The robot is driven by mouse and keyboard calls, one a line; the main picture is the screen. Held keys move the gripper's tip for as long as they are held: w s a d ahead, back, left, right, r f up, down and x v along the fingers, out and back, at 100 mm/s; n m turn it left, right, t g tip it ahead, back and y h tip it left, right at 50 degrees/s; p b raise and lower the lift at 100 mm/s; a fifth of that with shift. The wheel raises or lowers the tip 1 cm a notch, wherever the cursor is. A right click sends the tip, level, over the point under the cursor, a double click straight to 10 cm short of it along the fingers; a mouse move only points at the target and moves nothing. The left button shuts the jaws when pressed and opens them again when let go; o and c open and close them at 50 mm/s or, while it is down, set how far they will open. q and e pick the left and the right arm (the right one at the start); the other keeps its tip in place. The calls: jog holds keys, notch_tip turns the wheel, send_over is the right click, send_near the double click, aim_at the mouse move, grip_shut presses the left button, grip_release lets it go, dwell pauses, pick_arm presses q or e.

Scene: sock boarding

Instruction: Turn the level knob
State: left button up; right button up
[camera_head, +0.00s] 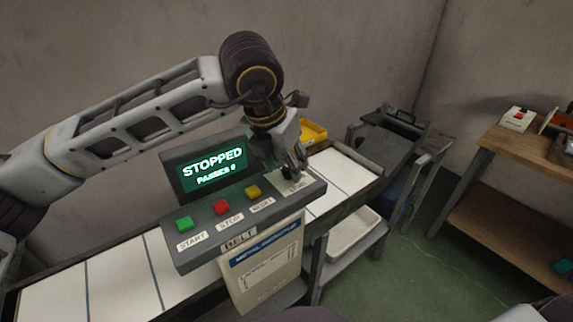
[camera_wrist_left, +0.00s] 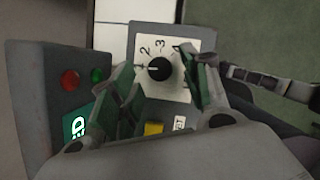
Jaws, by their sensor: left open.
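The level knob (camera_wrist_left: 160,69) is a round black knob on a white numbered dial plate (camera_wrist_left: 177,92) in the left wrist view. Its white mark points toward the left side of the dial, near the 1. My left gripper (camera_head: 297,168) is open above the right end of the control panel (camera_head: 200,241). In the left wrist view its two fingers (camera_wrist_left: 163,80) stand on either side of the knob, apart from it as far as I can see. In the head view the gripper hides the knob. My right gripper is not in view.
The panel carries a green START button (camera_head: 184,223), a red STOP button (camera_head: 222,207) and a yellow RESET button (camera_head: 253,191). A screen (camera_head: 211,168) behind them reads STOPPED. The white belt (camera_head: 120,277) runs behind the panel. A wooden table (camera_head: 528,146) stands at the right.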

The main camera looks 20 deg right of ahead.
pick_arm(q)
jog(key=shift+w+d+f, duration=0.15)
jog(key=shift+f, duration=0.45)
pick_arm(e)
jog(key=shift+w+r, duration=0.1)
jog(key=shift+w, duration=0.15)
pick_arm(q)
jog(key=c, duration=0.9)
jog(key=shift+c, duration=0.7)
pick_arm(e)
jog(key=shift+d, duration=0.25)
